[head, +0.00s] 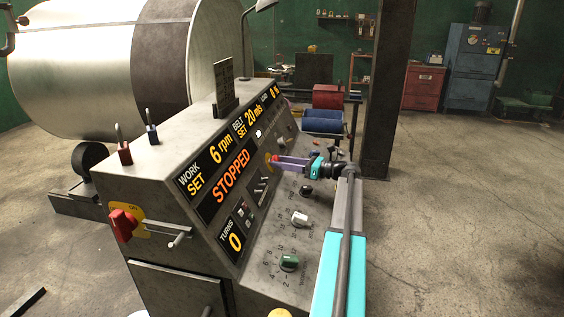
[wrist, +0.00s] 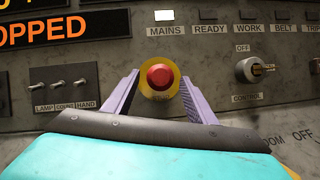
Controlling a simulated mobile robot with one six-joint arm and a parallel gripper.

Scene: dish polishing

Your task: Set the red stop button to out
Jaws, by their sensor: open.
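The red stop button (wrist: 160,77) sits on a yellow round plate on the sloped grey panel, in the middle of the wrist view. In the head view the red button (head: 275,159) shows at the tip of my gripper (head: 285,162). My gripper (wrist: 160,98) is open, with one purple finger on each side of the button. Whether the fingers touch the button or its plate I cannot tell. The label under the button is partly hidden. Whether the button is in or out is not clear from these views.
The display (head: 230,175) reads STOPPED. A white knob (head: 299,218) and a green knob (head: 289,262) sit lower on the panel. A red rotary switch (head: 122,224) is on the console's side.

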